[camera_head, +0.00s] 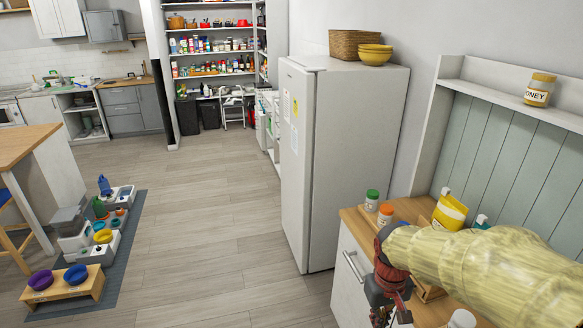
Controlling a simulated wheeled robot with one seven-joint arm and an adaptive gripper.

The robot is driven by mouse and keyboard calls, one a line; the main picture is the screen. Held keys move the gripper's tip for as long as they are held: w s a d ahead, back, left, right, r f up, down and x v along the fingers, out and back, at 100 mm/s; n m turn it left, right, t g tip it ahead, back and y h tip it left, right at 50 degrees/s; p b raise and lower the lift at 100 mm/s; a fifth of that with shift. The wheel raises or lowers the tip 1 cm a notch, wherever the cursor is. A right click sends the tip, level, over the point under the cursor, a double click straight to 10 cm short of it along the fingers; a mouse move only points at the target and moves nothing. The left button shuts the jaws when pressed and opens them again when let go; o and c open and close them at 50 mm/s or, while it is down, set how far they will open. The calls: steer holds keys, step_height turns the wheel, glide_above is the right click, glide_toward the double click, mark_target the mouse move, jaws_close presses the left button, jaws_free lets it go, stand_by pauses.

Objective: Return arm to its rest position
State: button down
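My arm (480,268) reaches in from the lower right, in a pale yellow cover, over a wooden-topped cabinet (430,312). My gripper (388,296) hangs at the arm's end, dark and red, in front of the cabinet's front edge. Its fingertips are small and partly cut off by the lower edge of the view. I cannot tell whether it is open or shut, or whether it holds anything.
A green-lidded jar (371,200), an orange-lidded jar (385,214) and a yellow bottle (449,212) stand close to my arm on the cabinet. A white fridge (340,150) stands behind. A mat (128,250) with pet bowls lies left. The middle floor is clear.

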steer(key=s+a+r+m+t+b, duration=0.1)
steer(key=s+r+t, duration=0.4)
steer(key=s+r, duration=0.6)
steer(key=shift+s+a+m+y+b, duration=0.3)
steer(key=shift+s+a+b, duration=0.5)
steer(key=shift+s, duration=0.75)
steer(key=shift+d, duration=0.15)
